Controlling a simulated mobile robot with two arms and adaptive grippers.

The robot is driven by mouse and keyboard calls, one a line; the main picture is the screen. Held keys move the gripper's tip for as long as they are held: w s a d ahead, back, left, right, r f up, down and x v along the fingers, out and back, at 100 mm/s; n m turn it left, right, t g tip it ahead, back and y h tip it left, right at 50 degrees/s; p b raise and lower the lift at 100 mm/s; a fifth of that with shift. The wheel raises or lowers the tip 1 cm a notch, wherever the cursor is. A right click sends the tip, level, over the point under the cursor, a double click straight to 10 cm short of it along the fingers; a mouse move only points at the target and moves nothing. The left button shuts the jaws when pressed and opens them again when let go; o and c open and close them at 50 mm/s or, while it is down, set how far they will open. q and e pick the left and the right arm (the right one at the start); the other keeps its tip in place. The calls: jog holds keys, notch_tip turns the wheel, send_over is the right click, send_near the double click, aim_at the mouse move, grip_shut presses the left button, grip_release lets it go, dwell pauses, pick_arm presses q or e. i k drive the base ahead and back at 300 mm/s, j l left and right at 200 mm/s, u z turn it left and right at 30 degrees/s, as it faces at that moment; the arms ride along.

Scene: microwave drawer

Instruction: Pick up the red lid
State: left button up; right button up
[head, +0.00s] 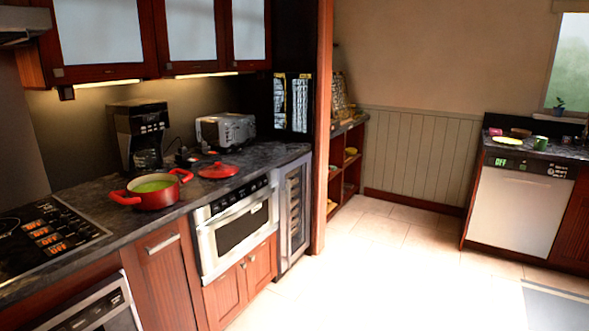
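The red lid (218,170) lies on the dark countertop (255,160), near its front edge and above the microwave drawer. It has a small knob on top. To its left stands a red pot (152,190) with two handles and something green inside, uncovered. The lid and the pot are apart. Neither of my grippers is in the head view.
A coffee maker (139,135) and a silver toaster (226,132) stand behind the pot and lid. The cooktop (48,235) is at the left. The microwave drawer (236,229) is shut below the counter. The tiled floor (370,270) in front is clear.

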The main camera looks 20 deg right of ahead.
aim_at(219, 171)
jog(key=z, duration=0.25)
jog(key=u, duration=0.35)
jog(key=i+l+u, duration=0.7)
jog(key=l, duration=0.2)
jog(key=i+l+u, duration=0.2)
jog(key=l, duration=0.15)
jog(key=k, duration=0.1)
